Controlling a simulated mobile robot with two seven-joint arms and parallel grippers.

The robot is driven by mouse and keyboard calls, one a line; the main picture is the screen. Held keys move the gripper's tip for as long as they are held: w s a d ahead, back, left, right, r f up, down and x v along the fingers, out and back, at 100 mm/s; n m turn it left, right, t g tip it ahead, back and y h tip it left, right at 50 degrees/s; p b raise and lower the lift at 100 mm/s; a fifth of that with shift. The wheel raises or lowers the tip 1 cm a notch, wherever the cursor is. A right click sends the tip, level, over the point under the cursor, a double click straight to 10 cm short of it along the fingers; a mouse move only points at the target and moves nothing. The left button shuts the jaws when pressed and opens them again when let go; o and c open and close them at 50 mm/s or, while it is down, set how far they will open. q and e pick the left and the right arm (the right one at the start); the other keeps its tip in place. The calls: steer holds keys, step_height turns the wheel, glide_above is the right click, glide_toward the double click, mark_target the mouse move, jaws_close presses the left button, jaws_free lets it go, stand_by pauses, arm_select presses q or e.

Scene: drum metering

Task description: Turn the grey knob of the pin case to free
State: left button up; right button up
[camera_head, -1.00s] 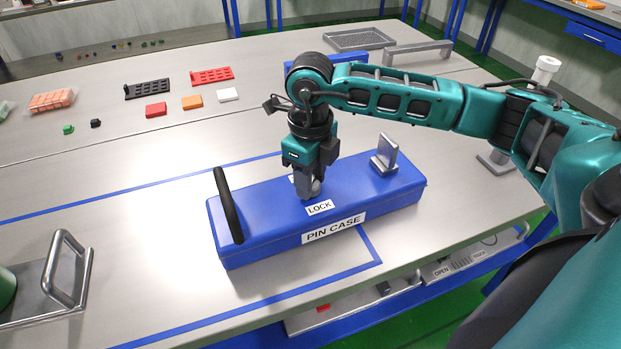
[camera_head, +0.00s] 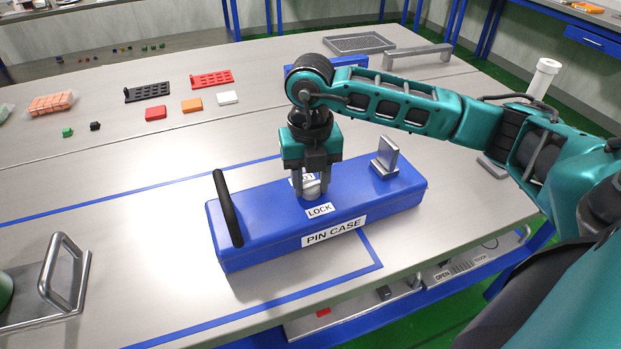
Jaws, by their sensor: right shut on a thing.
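The blue pin case (camera_head: 270,232) lies on the steel table, with a PIN CASE label on its front and a LOCK label on its top. The grey knob (camera_head: 312,190) stands on the top behind the LOCK label. My right gripper (camera_head: 311,188) points down over the case and is shut on the knob, one finger on each side. The fingers partly hide the knob and a second white label behind it. A black handle (camera_head: 228,207) is at the left end of the case. A grey upright bracket (camera_head: 385,158) is at the right end. My left gripper is not in view.
A metal tray with a bar handle (camera_head: 66,275) is at the left front. Black (camera_head: 147,92) and red (camera_head: 211,79) racks and several coloured blocks lie behind. A grey bar handle (camera_head: 418,54) stands at the back.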

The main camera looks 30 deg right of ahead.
mark_target(311, 186)
steer(key=shift+r+m, duration=0.1)
steer(key=shift+m, duration=0.3)
steer(key=o, duration=1.1)
steer(key=shift+c, duration=0.2)
step_height(311, 186, up, 13)
steer(key=shift+p, duration=0.3)
steer(key=shift+s, duration=0.1)
